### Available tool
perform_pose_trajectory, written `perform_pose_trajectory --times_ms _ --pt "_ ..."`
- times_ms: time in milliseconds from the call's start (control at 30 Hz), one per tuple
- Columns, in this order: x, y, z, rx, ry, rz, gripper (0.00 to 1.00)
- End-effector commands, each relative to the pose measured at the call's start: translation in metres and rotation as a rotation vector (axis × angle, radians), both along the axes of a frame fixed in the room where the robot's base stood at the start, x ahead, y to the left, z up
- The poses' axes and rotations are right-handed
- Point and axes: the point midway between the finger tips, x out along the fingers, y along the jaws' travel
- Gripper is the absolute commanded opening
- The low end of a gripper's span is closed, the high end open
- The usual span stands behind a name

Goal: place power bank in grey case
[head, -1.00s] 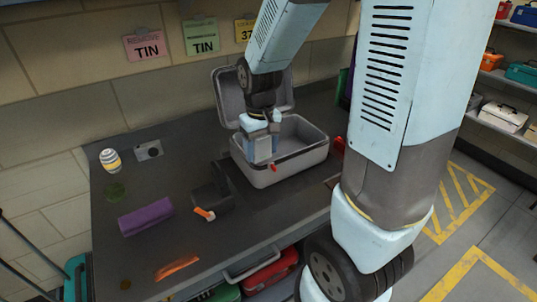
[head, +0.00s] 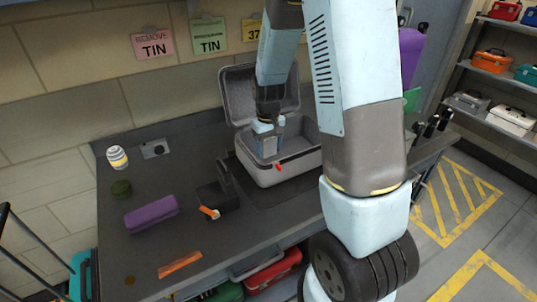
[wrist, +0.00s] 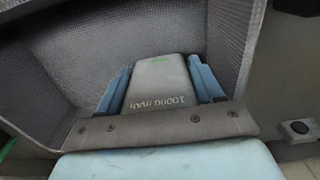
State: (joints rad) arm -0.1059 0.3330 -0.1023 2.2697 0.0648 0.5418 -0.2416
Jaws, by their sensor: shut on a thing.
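The grey case (head: 287,174) stands open on the dark bench, its lid (head: 262,80) tilted up at the back. My gripper (head: 268,148) reaches down into the left part of the case. In the wrist view my gripper (wrist: 159,78) has its two blue fingers shut on the sides of the power bank (wrist: 161,82), a grey block marked "10000 mAh" with a small green mark at its far end. The textured walls of the case (wrist: 70,70) surround it. I cannot tell whether the power bank touches the case floor.
Left of the case are a dark holder with an orange part (head: 209,212), a purple case (head: 151,213), a green round thing (head: 121,188), a striped jar (head: 117,158) and an orange strip (head: 180,264). A wall socket plate (head: 155,149) is behind. The bench's middle front is clear.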

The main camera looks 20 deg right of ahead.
Motion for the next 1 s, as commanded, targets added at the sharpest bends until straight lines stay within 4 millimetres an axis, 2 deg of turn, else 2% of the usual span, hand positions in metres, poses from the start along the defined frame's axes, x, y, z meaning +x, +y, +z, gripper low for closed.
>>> perform_pose_trajectory --times_ms 133,400,733,767,1000 --pt "0.005 -0.002 -0.007 0.000 0.001 -0.001 0.29" --pt "0.005 -0.002 -0.037 0.000 0.001 0.000 0.29" --pt "0.005 -0.002 -0.039 0.000 0.001 0.000 0.29" --pt "0.005 -0.002 -0.039 0.000 0.001 0.000 0.67" --pt "0.005 -0.001 -0.039 0.000 0.000 0.001 0.90"
